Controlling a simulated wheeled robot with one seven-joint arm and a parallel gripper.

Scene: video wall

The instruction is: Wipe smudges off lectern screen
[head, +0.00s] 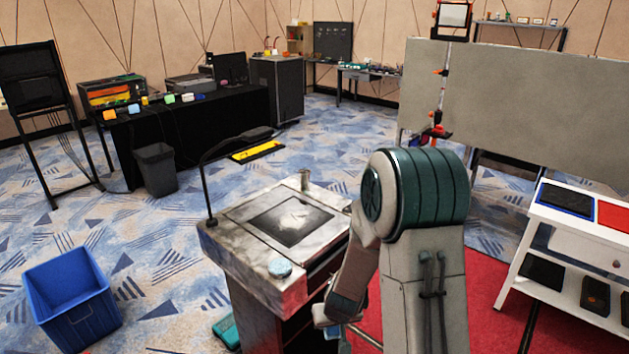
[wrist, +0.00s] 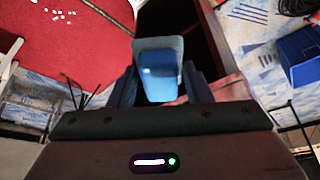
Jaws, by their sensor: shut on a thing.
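The lectern (head: 235,240) stands in front of me, its sloped top holding a dark screen (head: 283,228). Whitish smudges (head: 294,218) show near the middle of the screen. My gripper (head: 338,318) is low at the lectern's right side, below its top and away from the screen. In the wrist view, my gripper (wrist: 158,92) is shut on a blue block-like pad (wrist: 158,62), held between the two dark fingers.
A blue bin (head: 72,298) stands on the carpet at left. A white shelf unit (head: 575,250) stands at right.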

